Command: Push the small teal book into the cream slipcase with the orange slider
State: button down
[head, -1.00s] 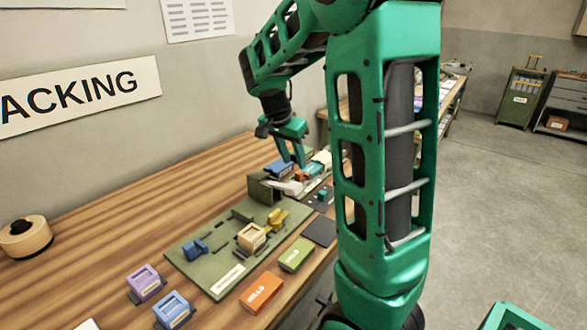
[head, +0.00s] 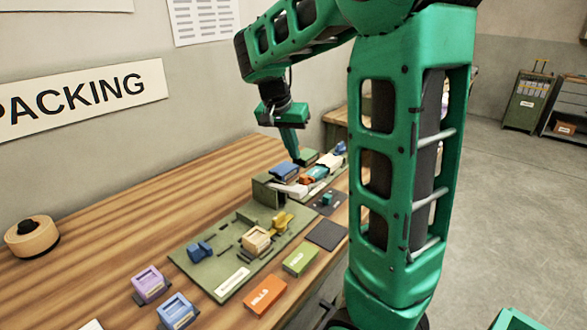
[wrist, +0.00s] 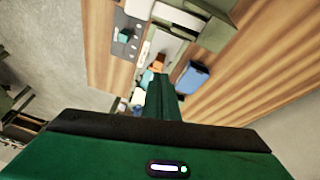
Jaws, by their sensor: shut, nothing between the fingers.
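The cream slipcase (head: 290,188) lies beside a green upright block; it also shows in the wrist view (wrist: 166,42). The orange slider (head: 314,173) sits just behind it; it also shows in the wrist view (wrist: 158,62). A small teal piece (head: 327,198) stands on a dark pad right of the slipcase. Another teal patch (wrist: 148,75) shows near the slider in the wrist view; I cannot tell which is the book. My gripper (head: 295,157) is shut and empty, pointing down above the far end of the fixture. Its fingers (wrist: 163,88) hide part of the area beneath.
A blue block (head: 285,171) stands close left of the slider. The green upright block (head: 267,190) is in front of it. A green board (head: 205,265) with blue, tan and yellow pieces lies nearer.

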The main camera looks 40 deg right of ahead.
aim_at(306, 179)
jog(key=a+n, duration=0.1)
jog(key=n, duration=0.7)
jog(key=a+n, duration=0.2)
jog(key=n, duration=0.7)
jog(key=s+a+n, duration=0.1)
jog(key=n, duration=0.7)
jog(key=shift+a+f, duration=0.15)
jog(key=shift+a, duration=0.1)
jog(key=n, duration=0.5)
jog(key=a+n, duration=0.1)
jog(key=n, duration=0.2)
jog(key=shift+s+a+f, duration=0.1)
jog(key=shift+s, duration=0.15)
jog(key=x, duration=1)
jog(key=shift+s+f, duration=0.1)
jog(key=shift+f, duration=0.05)
jog(key=shift+w+d, duration=0.15)
jog(key=shift+d, duration=0.45)
jog(key=shift+w+d, duration=0.15)
jog(key=shift+d, duration=0.45)
jog(key=shift+w+d+r, duration=0.2)
jog(key=shift+d, duration=0.45)
jog(key=shift+w, duration=0.1)
